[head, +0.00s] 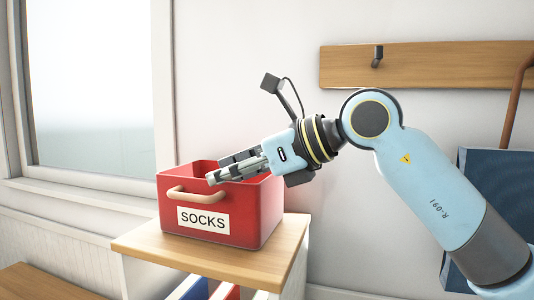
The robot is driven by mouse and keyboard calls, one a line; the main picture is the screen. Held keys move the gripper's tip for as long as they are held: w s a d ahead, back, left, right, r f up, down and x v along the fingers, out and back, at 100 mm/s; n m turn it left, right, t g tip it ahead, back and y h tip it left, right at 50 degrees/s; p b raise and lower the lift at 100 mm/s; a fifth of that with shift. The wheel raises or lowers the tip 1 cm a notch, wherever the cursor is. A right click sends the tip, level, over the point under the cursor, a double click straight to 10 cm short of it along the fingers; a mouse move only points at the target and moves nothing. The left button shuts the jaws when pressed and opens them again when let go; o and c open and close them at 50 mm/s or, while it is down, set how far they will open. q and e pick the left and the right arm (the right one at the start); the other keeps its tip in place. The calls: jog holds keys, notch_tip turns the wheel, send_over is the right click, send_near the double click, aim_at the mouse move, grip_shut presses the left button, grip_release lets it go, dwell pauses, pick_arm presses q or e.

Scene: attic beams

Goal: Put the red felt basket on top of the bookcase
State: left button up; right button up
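The red felt basket (262,214) stands upright on the wooden top of the bookcase (225,262), near the middle of the head view. It has a white label reading SOCKS and a tan handle (191,196) on its front. My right gripper (215,169) reaches in from the right, over the basket's opening. Its two fingers point left and look apart, with nothing seen between them. The fingertips appear just above the handle; whether they touch the rim cannot be told. The fingers hide part of the basket's inside. My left gripper is out of view.
Several colored book spines (222,291) show below the bookcase top. A window (90,85) is at the left, with a lower wooden surface (45,283) beneath it. A wooden hook rail (430,66) is on the wall, and a dark blue object (505,180) stands behind my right arm.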

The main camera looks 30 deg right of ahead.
aim_at(258, 185)
jog(key=v, duration=0.5)
jog(key=shift+d+f, duration=0.1)
jog(key=shift+d, duration=0.05)
jog(key=shift+p+v, duration=1.75)
jog(key=shift+p, duration=2.25)
